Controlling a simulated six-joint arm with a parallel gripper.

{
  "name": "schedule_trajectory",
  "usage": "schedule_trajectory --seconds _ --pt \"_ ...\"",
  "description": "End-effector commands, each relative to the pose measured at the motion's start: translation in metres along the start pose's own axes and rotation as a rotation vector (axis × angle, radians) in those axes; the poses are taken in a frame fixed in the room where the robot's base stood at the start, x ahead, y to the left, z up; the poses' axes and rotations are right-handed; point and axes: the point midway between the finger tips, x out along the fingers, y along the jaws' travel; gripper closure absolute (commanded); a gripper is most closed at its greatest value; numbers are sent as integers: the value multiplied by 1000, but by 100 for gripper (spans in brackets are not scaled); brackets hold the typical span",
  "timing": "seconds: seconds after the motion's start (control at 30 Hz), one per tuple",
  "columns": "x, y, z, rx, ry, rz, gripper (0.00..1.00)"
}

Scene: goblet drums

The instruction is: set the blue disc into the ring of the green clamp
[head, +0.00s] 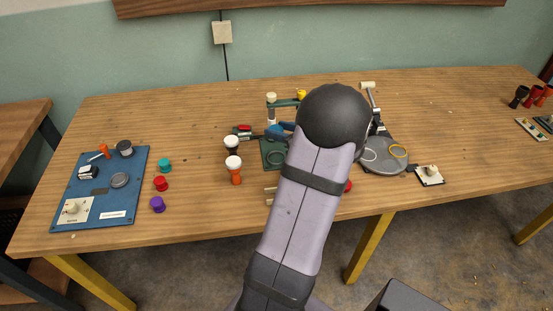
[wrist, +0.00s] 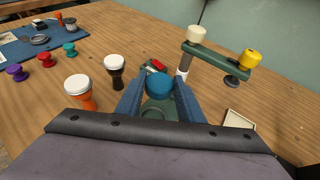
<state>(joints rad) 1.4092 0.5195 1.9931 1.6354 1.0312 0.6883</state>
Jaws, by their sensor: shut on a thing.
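The blue disc (wrist: 159,84) is held between the two blue fingers of my gripper (wrist: 159,88). In the wrist view it is above the base of the green clamp (wrist: 152,102), apart from it as far as I can tell. The ring (wrist: 153,112) on the base shows partly below the disc. The clamp's post rises behind to a green top arm with a cream knob and a yellow knob. In the head view the green clamp (head: 267,152) is partly hidden by my arm, and my gripper (head: 277,131) shows in part.
An orange goblet drum (head: 235,172) and a dark goblet drum (head: 232,147) stand left of the clamp. A blue board (head: 125,190) with parts lies at the left, beside several coloured knobs. A grey round stand (head: 385,165) is right of my arm. The front middle-left table is clear.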

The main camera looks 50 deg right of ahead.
Motion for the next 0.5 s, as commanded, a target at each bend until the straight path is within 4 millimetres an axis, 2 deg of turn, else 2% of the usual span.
schedule_trajectory --seconds 0.33,0.5 --pt "17 0 -41 6 1 1 90" --pt "22 -1 -53 2 -1 -1 90"
